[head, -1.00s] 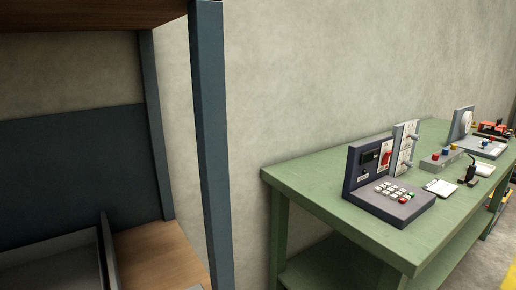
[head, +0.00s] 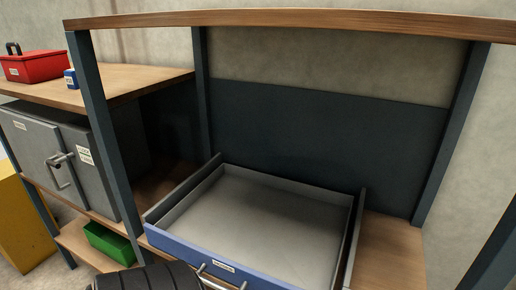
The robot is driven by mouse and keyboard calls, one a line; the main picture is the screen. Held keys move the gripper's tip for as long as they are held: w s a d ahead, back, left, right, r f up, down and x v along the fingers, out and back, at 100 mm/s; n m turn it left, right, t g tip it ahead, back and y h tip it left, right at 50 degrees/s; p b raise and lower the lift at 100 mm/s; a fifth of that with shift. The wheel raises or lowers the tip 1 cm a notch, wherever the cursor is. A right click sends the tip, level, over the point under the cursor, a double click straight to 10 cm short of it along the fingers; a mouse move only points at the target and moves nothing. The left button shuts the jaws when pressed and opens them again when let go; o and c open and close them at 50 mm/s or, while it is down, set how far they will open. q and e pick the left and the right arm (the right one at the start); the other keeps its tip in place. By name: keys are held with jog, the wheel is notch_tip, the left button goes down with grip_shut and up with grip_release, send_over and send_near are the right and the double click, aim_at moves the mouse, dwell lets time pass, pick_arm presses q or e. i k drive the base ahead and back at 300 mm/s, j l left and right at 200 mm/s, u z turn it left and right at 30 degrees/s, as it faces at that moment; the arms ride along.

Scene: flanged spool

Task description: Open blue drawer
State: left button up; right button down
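The blue drawer (head: 225,264) sits on the wooden shelf of a dark-framed bench. It has a blue front panel with a white label and a silver bar handle (head: 222,284), cut off at the bottom edge. Its grey inside (head: 265,215) is empty and seen from above. It lies between two grey side walls, its back edge close to their back ends, so it looks pushed in. A dark ribbed part, probably of my arm, covers the front panel's lower left. Neither gripper's fingers show.
A wooden top board (head: 300,20) spans above the drawer on dark posts. A grey cabinet (head: 60,155) with a lever handle stands left, with a red toolbox (head: 35,67) above and a green bin (head: 108,243) below. Bare shelf (head: 388,250) lies right of the drawer.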

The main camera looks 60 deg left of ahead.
aim_at(249, 230)
jog(key=u, duration=0.4)
jog(key=j+u, duration=0.1)
jog(key=u, duration=0.75)
jog(key=i+u, duration=0.1)
jog(key=u, duration=0.75)
